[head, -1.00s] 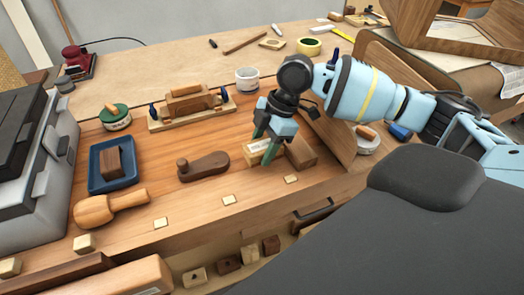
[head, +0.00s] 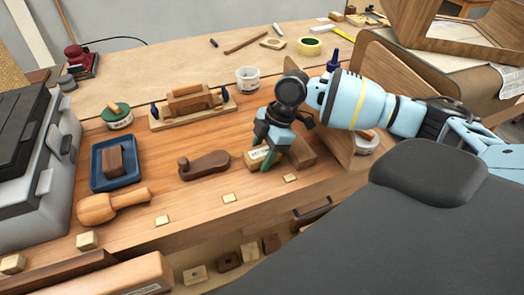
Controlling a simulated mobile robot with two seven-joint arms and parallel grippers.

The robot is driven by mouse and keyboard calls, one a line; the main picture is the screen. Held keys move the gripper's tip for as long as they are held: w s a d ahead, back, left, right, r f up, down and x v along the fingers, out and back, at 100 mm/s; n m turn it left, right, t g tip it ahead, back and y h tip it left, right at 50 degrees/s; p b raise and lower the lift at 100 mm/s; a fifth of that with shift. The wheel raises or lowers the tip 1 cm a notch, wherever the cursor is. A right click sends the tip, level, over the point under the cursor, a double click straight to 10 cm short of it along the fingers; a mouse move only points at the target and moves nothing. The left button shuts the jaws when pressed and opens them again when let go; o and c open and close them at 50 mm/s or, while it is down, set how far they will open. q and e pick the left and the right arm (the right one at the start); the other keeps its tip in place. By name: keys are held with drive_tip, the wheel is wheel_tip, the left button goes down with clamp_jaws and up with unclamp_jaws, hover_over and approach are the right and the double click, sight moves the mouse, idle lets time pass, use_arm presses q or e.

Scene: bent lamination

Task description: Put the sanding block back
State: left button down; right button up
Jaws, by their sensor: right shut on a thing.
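My right gripper (head: 266,146), with green fingers, points down at the middle right of the bench and is shut on a pale wooden block with a white label, which I take to be the sanding block (head: 257,155). The fingers hide part of the block. I cannot tell whether it touches the bench top or is just above it. A longer brown wooden piece (head: 302,150) lies right behind the fingers. My left gripper is not in view.
A blue tray (head: 97,183) with a dark brown block stands at left, above a wooden mallet (head: 112,205). A dark wooden handled tool (head: 203,166) lies left of my gripper. A clamped wooden jig (head: 192,106) and white cup (head: 247,79) stand behind. An upright board (head: 341,125) stands at right.

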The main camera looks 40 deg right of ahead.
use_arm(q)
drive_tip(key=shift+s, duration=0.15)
use_arm(e)
drive_tip(key=shift+s+f, duration=0.1)
drive_tip(key=shift+f, duration=0.15)
drive_tip(key=o, duration=0.9)
drive_tip(key=shift+f, duration=0.3)
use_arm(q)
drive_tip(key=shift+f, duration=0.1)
use_arm(e)
drive_tip(key=shift+o, duration=0.2)
drive_tip(key=shift+s+a, duration=0.1)
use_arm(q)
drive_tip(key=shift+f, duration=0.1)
use_arm(e)
drive_tip(key=shift+r+b, duration=0.3)
drive_tip(key=shift+b, duration=0.15)
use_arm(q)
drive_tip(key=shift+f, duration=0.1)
use_arm(e)
drive_tip(key=v, duration=0.8)
drive_tip(key=shift+a+r, duration=0.2)
drive_tip(key=shift+r, duration=0.2)
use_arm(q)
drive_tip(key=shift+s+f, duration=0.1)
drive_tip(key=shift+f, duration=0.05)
